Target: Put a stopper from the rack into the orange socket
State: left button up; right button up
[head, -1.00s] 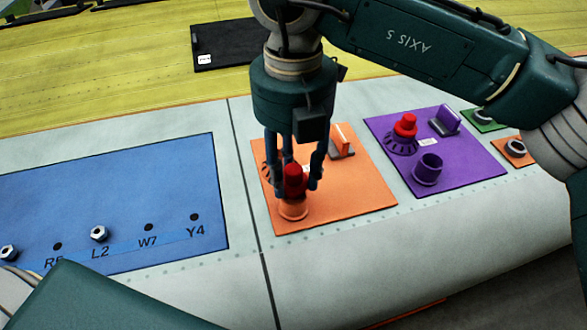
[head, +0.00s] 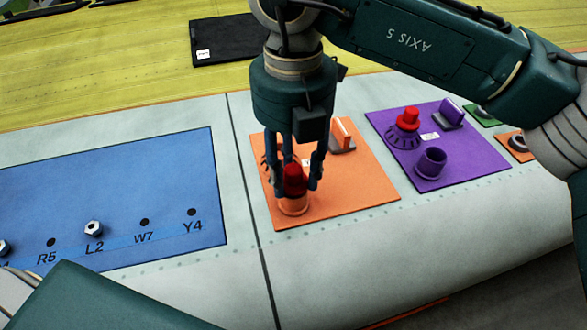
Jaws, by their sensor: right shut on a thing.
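My right gripper (head: 295,183) points down over the orange panel (head: 365,190), its fingers shut around a red stopper (head: 294,178). The stopper is upright at the mouth of the orange socket (head: 293,206), near the panel's front left. Its lower end is hidden by the socket rim, so I cannot tell how deep it sits. A dark slotted ring, perhaps a rack, is partly hidden behind the fingers on the same panel. My left gripper is out of view; only part of an arm shows at lower left.
An orange upright block (head: 342,134) stands at the back of the orange panel. The purple panel (head: 470,165) to the right holds a red stopper (head: 408,118) and a purple socket (head: 431,161). A blue panel (head: 120,190) with hex nuts lies left.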

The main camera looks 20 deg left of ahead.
jog(key=shift+f, duration=0.3)
jog(key=o, duration=1.2)
jog(key=shift+r, duration=0.15)
notch_tip(320, 180, up, 12)
jog(key=shift+f, duration=0.1)
